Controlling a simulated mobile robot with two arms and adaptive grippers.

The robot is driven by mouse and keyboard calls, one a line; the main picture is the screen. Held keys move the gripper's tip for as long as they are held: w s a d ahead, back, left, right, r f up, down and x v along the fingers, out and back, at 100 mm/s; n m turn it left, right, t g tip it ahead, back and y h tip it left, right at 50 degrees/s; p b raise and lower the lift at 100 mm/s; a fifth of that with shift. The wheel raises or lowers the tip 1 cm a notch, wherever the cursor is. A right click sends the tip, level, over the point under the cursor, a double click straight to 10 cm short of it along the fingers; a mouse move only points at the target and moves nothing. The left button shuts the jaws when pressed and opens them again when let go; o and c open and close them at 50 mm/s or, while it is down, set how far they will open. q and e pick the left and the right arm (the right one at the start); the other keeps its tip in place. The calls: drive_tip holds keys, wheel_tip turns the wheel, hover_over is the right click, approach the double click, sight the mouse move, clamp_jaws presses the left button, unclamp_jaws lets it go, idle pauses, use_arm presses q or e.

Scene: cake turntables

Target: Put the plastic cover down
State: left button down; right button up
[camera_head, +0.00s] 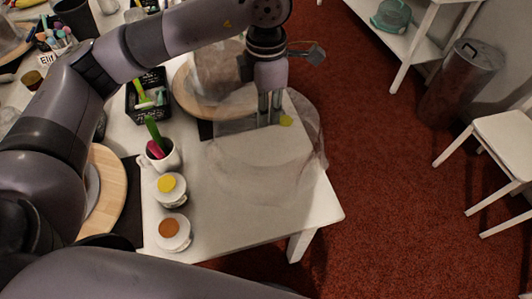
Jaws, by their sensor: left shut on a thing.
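A clear, see-through plastic cover (250,165) shows as a faint dome over the right end of the white table (215,228). A round wooden turntable (197,98) stands behind the gripper. Another wooden turntable (108,190) is at the left, partly hidden by my arm. My right gripper does not show.

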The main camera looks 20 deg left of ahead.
use_arm(q)
wheel_tip(320, 180, down, 14)
drive_tip(key=p, duration=0.2)
drive_tip(key=shift+f, duration=0.15)
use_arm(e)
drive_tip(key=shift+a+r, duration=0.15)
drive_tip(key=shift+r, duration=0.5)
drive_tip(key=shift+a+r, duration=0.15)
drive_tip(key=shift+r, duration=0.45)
use_arm(q)
drive_tip(key=shift+f, duration=0.1)
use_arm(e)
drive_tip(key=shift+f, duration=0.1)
use_arm(q)
drive_tip(key=shift+f, duration=0.1)
drive_tip(key=c, duration=1.5)
unclamp_jaws()
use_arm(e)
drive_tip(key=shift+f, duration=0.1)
